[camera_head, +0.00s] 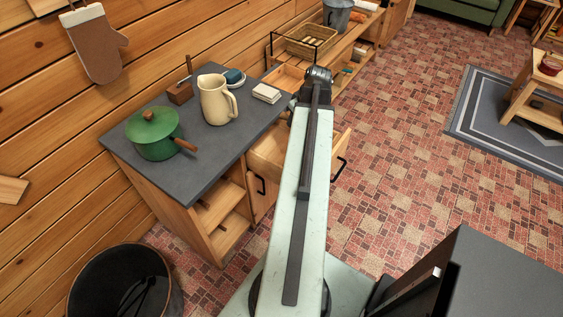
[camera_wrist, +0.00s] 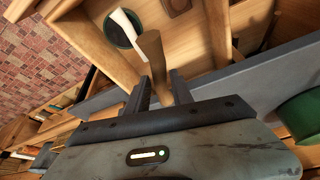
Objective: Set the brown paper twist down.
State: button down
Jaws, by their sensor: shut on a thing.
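In the wrist view my gripper (camera_wrist: 160,80) is shut on the brown paper twist (camera_wrist: 151,48), a narrow brown piece standing up from between the two fingers. The twist is over an open wooden drawer (camera_wrist: 204,47), apparently above its inside; I cannot tell whether it touches the drawer floor. In the head view the open drawer (camera_head: 268,150) is partly covered by my arm, and the twist and my fingers are hidden.
In the drawer are a dark green round thing (camera_wrist: 117,30) with a white strip (camera_wrist: 130,27) across it. The grey counter (camera_head: 190,180) bears a green pot (camera_head: 152,138), a cream jug (camera_head: 216,102) and a white block (camera_head: 266,93). A black bin (camera_head: 120,255) stands lower left.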

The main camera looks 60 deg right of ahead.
jog(key=f+b, duration=0.1)
jog(key=s+a+f+n, duration=0.1)
jog(key=f, duration=0.1)
jog(key=s+a+f+n+b, duration=0.1)
jog(key=f, duration=0.1)
jog(key=shift+y+b, duration=0.35)
jog(key=shift+y, duration=0.05)
jog(key=shift+n, duration=0.5)
notch_tip(320, 180, down, 11)
jog(key=b, duration=1.1)
jog(key=shift+s+a, duration=0.1)
jog(key=c, duration=1.4)
grip_release()
jog(key=shift+r, duration=0.15)
